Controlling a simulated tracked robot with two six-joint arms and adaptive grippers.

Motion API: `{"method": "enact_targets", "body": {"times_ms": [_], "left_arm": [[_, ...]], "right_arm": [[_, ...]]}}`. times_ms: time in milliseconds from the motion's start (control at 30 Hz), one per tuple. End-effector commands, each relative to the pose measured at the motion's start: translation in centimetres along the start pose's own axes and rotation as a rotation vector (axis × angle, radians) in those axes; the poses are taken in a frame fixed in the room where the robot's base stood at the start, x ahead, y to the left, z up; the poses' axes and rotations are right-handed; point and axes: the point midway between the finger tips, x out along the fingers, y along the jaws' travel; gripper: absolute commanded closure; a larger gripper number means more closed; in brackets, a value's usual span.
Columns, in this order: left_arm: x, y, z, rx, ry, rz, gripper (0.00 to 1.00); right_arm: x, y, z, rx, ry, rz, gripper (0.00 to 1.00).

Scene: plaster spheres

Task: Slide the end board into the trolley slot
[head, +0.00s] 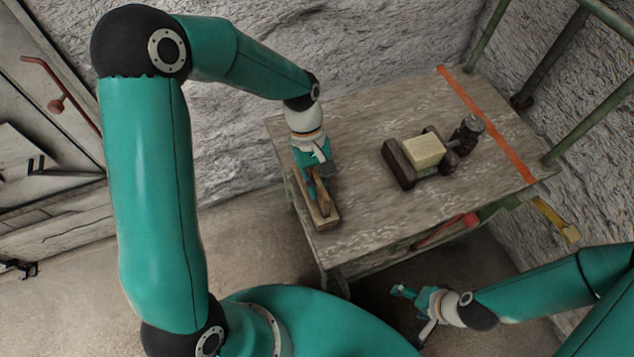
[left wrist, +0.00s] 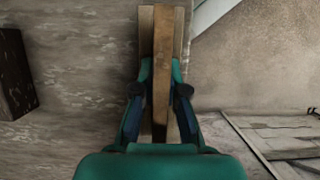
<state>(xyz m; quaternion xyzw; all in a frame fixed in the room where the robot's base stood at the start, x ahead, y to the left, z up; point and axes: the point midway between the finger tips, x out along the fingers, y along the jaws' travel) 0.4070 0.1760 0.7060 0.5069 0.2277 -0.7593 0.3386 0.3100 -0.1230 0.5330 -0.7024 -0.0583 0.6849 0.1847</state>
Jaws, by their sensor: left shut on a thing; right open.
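My left gripper (head: 318,182) is shut on a brown wooden board (head: 323,203) at the table's left edge. The left wrist view shows the board (left wrist: 163,60) on edge between both fingers, over a paler wooden holder (left wrist: 146,35); whether it touches the holder's base I cannot tell. The small dark wooden trolley (head: 398,165) stands right of the gripper, apart from it, bearing a pale block (head: 424,150). Its slot cannot be made out. A dark trolley part (left wrist: 14,75) shows at the left wrist view's left edge. My right gripper (head: 415,306) is open and empty, off the table's front.
The worn table (head: 370,225) has bare room between holder and trolley. An orange stripe (head: 485,125) crosses the table's right side. Green rails (head: 590,120) rise beyond it.

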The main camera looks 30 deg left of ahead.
Motion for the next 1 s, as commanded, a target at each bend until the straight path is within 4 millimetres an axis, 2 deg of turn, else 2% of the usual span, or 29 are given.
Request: {"method": "enact_targets", "body": {"times_ms": [300, 333, 500, 1000], "left_arm": [[0.82, 0.00, -0.34, 0.000, 0.000, 0.000, 1.00], [0.80, 0.00, -0.33, 0.000, 0.000, 0.000, 0.87], [0.73, 0.00, -0.30, 0.000, 0.000, 0.000, 0.59], [0.72, 0.00, -0.29, 0.000, 0.000, 0.000, 0.59]], "right_arm": [[0.59, 0.21, 0.00, 0.000, 0.000, 0.000, 0.18], [0.56, 0.20, 0.00, 0.000, 0.000, 0.000, 0.18], [0.50, 0.18, 0.00, 0.000, 0.000, 0.000, 0.18], [0.50, 0.18, 0.00, 0.000, 0.000, 0.000, 0.18]]}}
